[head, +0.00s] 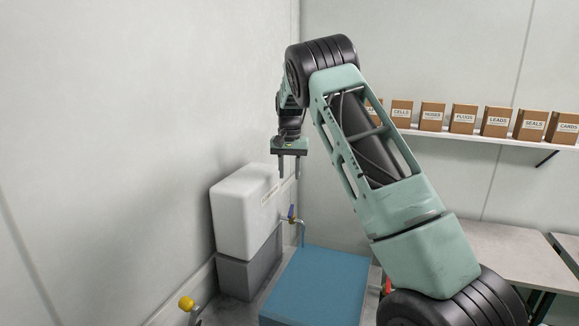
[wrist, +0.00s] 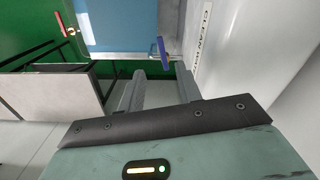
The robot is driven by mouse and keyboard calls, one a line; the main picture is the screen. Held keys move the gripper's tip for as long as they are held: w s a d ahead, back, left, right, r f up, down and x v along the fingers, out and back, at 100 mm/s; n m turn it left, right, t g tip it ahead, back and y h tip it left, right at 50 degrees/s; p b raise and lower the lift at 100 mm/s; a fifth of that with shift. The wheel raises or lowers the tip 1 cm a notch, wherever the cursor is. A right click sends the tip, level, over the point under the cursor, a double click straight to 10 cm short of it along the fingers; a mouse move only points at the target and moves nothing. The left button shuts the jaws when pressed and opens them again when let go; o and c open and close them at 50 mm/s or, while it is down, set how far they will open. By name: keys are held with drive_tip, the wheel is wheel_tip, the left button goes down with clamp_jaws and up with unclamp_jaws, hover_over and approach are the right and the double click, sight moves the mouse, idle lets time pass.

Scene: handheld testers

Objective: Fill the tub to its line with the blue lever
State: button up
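The blue lever (head: 291,212) sits on a small tap at the right side of a white tank (head: 243,215). It also shows in the wrist view (wrist: 162,50), just beyond my fingertips. My gripper (head: 289,172) points down above the tap. Its two fingers are apart with nothing between them, and the wrist view shows the same gap (wrist: 161,74). The blue tub (head: 318,285) stands below and in front of the tap, and its edge shows in the wrist view (wrist: 120,47). I cannot make out its line or the water level.
A red lever (wrist: 70,32) is at the tub's far side in the wrist view. A yellow knob (head: 186,303) is low by the left wall. The tank rests on a grey block (head: 248,268). A shelf of labelled boxes (head: 462,118) and a table (head: 500,245) are at the right.

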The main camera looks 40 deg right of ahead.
sight(291, 215)
wheel_tip(291, 215, up, 3)
drive_tip(key=shift+r, duration=0.2)
drive_tip(key=shift+d, duration=0.1)
drive_tip(key=c, duration=0.5)
drive_tip(key=s+d+f+m, duration=0.1)
drive_tip(key=m, duration=0.1)
drive_tip(key=s+d+f+m+y, duration=0.1)
drive_tip(key=m, duration=0.1)
drive_tip(key=s+d+f+m+t+p, duration=0.1)
drive_tip(key=f+m, duration=0.1)
drive_tip(key=m, duration=0.1)
drive_tip(key=shift+s+y, duration=0.1)
drive_tip(key=shift+y, duration=0.2)
clamp_jaws()
drive_tip(key=s+d+f+m+t+y+p, duration=0.15)
drive_tip(key=s+d+f+m, duration=0.25)
drive_tip(key=m, duration=0.6)
drive_tip(key=w+a+f+m+p, duration=0.1)
drive_tip(key=w+a+f+p, duration=0.3)
drive_tip(key=f, duration=0.5)
drive_tip(key=shift+w+f+t+p, duration=0.4)
drive_tip(key=shift+w+t+p, duration=0.05)
drive_tip(key=shift+w+p, duration=0.35)
